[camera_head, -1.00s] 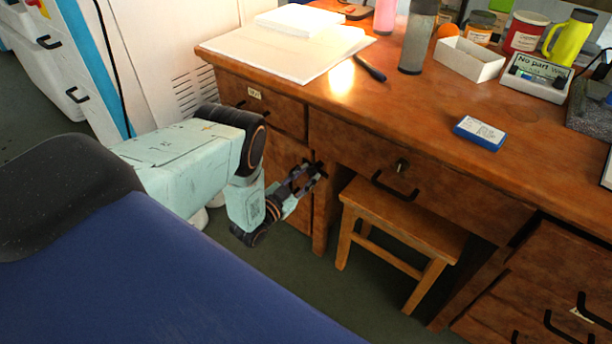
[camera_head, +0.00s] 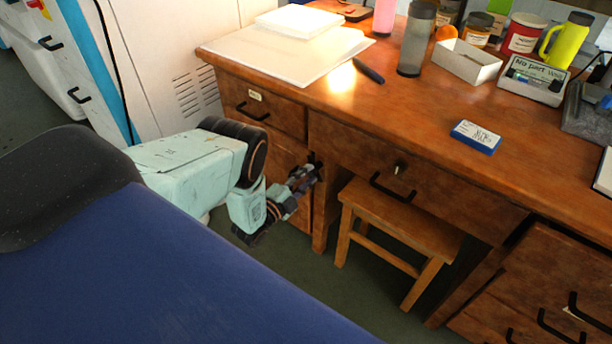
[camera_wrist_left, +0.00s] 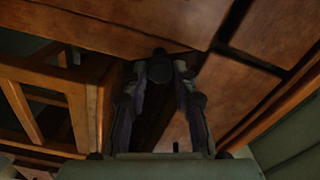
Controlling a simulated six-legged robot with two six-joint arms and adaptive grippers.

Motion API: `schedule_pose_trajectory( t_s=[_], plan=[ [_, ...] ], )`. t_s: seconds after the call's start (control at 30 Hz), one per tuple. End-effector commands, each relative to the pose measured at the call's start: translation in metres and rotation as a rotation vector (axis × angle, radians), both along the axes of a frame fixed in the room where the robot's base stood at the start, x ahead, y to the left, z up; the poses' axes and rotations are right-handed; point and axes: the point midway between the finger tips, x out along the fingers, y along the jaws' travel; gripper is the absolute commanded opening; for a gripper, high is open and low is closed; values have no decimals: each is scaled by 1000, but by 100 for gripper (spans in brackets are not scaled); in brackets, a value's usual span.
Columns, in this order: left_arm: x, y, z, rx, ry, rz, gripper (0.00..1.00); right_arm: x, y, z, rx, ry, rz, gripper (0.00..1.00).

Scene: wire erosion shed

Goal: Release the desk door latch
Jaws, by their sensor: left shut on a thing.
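The wooden desk's left door (camera_head: 290,157) is below the top left drawer and is partly hidden by my left arm. Its small dark latch (camera_head: 316,158) sits near the door's right edge. In the left wrist view the latch (camera_wrist_left: 158,68) is a dark round knob between the fingertips. My left gripper (camera_head: 311,172) reaches it from the left and is shut on it. Both fingers also show in the left wrist view (camera_wrist_left: 160,80), with the latch at their tips. The door looks shut. My right gripper is in neither view.
A wooden stool (camera_head: 400,222) stands under the desk, just right of the gripper. The middle drawer's black handle (camera_head: 392,188) juts out above it. The desktop (camera_head: 400,110) holds a blue-and-white box (camera_head: 475,137), a grey bottle (camera_head: 416,40) and other items.

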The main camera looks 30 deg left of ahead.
Motion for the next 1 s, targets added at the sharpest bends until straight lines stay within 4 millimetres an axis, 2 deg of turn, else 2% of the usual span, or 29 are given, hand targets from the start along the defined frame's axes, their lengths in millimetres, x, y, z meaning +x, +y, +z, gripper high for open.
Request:
schedule_pose_trajectory(
  t_s=[0.2,0.5,1.0],
  plan=[
    [0,0,0,190,-15,1,0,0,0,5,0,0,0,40],
    [0,0,0,388,-30,1,0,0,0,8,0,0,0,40],
    [0,0,-1,502,-39,1,0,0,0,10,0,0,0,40]
  ],
)
